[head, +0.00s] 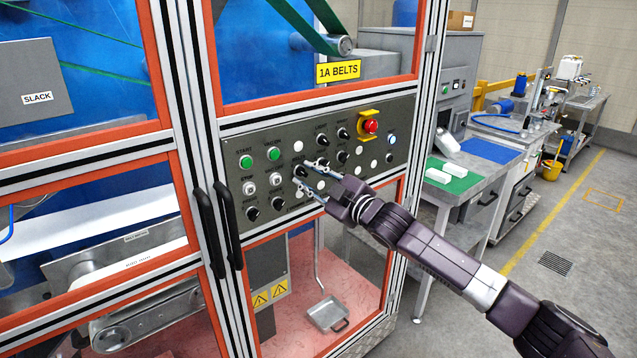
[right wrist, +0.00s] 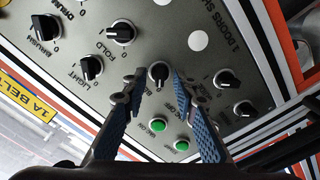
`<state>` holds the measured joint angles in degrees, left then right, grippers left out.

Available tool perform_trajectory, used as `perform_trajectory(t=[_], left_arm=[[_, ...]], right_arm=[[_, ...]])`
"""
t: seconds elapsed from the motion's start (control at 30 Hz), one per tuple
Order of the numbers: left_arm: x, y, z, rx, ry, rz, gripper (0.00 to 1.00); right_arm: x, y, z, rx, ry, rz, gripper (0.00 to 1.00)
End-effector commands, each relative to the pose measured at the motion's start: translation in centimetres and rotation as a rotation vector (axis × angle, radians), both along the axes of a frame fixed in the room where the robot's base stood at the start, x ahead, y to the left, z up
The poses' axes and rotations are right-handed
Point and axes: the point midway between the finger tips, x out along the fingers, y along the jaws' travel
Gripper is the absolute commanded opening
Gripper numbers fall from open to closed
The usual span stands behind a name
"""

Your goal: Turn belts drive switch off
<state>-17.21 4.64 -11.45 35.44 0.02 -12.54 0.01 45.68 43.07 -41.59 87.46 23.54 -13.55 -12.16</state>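The grey control panel (head: 385,160) carries several black rotary switches, white buttons and two green buttons. My right gripper (head: 302,176) is at the middle of the panel, with its two fingers apart. In the right wrist view my right gripper (right wrist: 158,78) has its blue-padded fingers on either side of a black rotary switch (right wrist: 158,72). The fingers look clear of the knob, though contact is hard to judge. The label by this switch is partly hidden and too small to read surely. My left gripper is not in view.
A red emergency button (head: 371,126) on a yellow mount is at the panel's upper right. Black door handles (head: 229,227) stand left of the panel. A workbench with a green mat (head: 447,180) is to the right. Open floor (head: 545,230) lies further right.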

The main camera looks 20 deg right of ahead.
Motion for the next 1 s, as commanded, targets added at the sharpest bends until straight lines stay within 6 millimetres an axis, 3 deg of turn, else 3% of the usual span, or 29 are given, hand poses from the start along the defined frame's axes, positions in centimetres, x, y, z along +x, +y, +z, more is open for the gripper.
perform_trajectory(t=[0.6,1.0], left_arm=[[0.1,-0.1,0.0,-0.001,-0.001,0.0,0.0],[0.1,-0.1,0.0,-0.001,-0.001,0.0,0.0]], right_arm=[[-9.1,-3.4,-0.2,-0.003,0.003,-0.001,0.26],[-11.0,-4.0,0.0,-0.002,-0.001,0.0,0.26]])
